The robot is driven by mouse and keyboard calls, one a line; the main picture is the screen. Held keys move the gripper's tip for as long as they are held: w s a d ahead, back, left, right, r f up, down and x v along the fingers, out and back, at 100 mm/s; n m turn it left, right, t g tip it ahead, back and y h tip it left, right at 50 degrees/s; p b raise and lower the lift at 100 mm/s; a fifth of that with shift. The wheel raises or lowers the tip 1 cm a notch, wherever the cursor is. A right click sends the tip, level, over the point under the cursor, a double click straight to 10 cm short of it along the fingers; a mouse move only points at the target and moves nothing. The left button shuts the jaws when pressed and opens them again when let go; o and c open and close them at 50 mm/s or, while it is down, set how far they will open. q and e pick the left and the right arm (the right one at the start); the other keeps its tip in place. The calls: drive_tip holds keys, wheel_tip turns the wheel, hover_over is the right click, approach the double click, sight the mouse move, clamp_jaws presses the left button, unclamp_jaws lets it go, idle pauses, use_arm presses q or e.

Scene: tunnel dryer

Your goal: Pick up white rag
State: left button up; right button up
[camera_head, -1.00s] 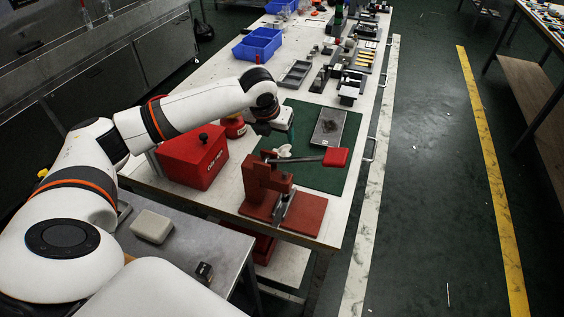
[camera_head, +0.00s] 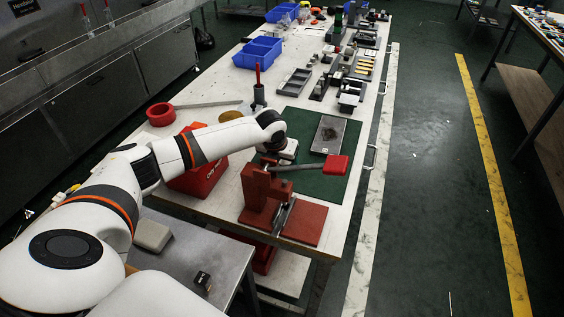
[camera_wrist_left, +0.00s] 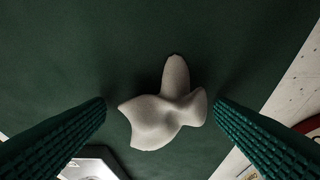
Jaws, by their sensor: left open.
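The white rag (camera_wrist_left: 168,108) lies crumpled on the green mat (camera_wrist_left: 95,45) in the left wrist view. My left gripper (camera_wrist_left: 160,108) is open, with one green ridged finger on each side of the rag. Small gaps show between the fingers and the cloth. In the head view my left gripper (camera_head: 280,156) is low over the near left part of the mat, behind the red press (camera_head: 262,190). The rag is hidden there by the arm and press. My right gripper is not in view.
The press's red-tipped lever (camera_head: 335,165) reaches over the mat close to my gripper. A red box (camera_head: 205,180) stands under my forearm. A grey tray (camera_head: 328,134) lies on the mat. Blue bins (camera_head: 258,52) and small fixtures stand farther back on the table.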

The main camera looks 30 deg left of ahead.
use_arm(q)
drive_tip(key=c, duration=1.1)
drive_tip(key=shift+r, duration=0.1)
wheel_tip(320, 180, up, 10)
drive_tip(key=shift+f, duration=0.1)
drive_tip(key=shift+o, duration=1.1)
drive_tip(key=shift+c, duration=0.6)
